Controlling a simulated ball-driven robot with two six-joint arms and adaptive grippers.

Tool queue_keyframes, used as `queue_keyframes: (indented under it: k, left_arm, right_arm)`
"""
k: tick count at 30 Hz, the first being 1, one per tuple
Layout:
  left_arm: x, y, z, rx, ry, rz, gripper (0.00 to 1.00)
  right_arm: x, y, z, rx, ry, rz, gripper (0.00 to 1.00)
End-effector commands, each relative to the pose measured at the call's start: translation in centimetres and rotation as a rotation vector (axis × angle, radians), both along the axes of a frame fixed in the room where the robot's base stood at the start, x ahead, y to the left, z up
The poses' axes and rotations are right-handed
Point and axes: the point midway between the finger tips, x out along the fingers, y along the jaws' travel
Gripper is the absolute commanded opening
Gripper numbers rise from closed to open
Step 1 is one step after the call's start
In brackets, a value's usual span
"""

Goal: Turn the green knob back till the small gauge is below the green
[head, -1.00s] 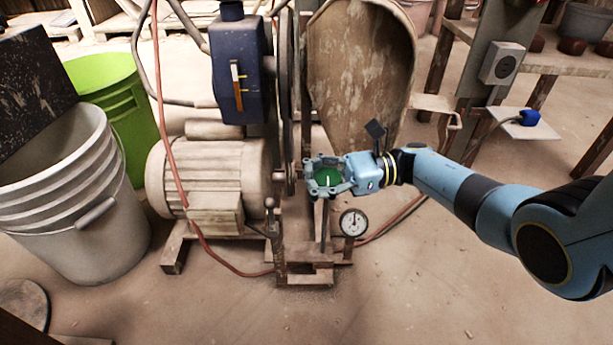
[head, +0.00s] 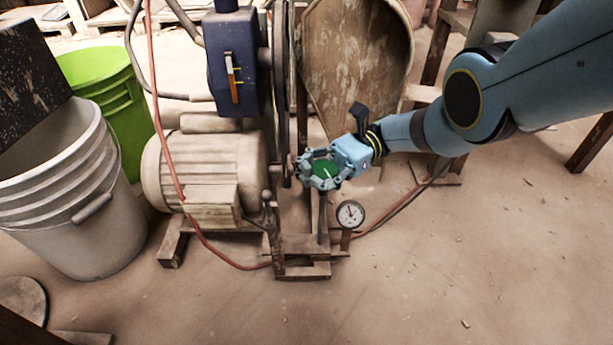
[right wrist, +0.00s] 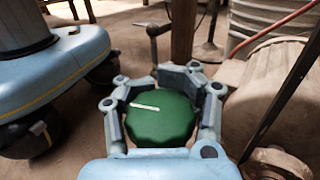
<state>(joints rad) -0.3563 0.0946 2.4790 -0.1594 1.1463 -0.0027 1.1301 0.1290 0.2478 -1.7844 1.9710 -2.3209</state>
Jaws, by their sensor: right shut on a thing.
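The green knob (head: 325,167) sits on the press stand in the middle of the head view. My right gripper (head: 319,171) is shut on it, its fingers curled around the rim from both sides. In the right wrist view the knob (right wrist: 158,120) fills the space between the fingers, and a white mark on its top points left. The small round gauge (head: 350,214) stands on a post just below and right of the knob. My left gripper is not in view.
A motor (head: 207,172) and a dark blue box (head: 234,65) stand left of the knob. A lever (head: 271,225) rises at the front of the stand. A red hose (head: 213,250) runs across the floor. Buckets stand far left. The floor at front right is clear.

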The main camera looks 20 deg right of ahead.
Motion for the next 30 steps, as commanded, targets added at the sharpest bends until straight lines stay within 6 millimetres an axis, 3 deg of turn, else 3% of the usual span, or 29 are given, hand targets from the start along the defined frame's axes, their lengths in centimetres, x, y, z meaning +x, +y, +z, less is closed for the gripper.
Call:
queue_keyframes:
  k: [17,18,28,30]
  left_arm:
    - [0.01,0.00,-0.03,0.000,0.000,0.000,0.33]
    - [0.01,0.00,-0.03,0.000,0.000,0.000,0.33]
    - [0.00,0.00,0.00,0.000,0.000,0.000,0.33]
    - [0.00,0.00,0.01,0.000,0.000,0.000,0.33]
  right_arm:
    - [-0.05,-0.57,-0.08,-0.010,0.005,0.003,0.00]
    - [-0.04,-0.56,-0.07,-0.009,0.005,0.004,0.17]
    - [-0.06,-0.32,0.02,-0.005,0.004,0.005,0.60]
    - [-0.05,-0.29,0.04,-0.003,0.003,0.006,0.62]
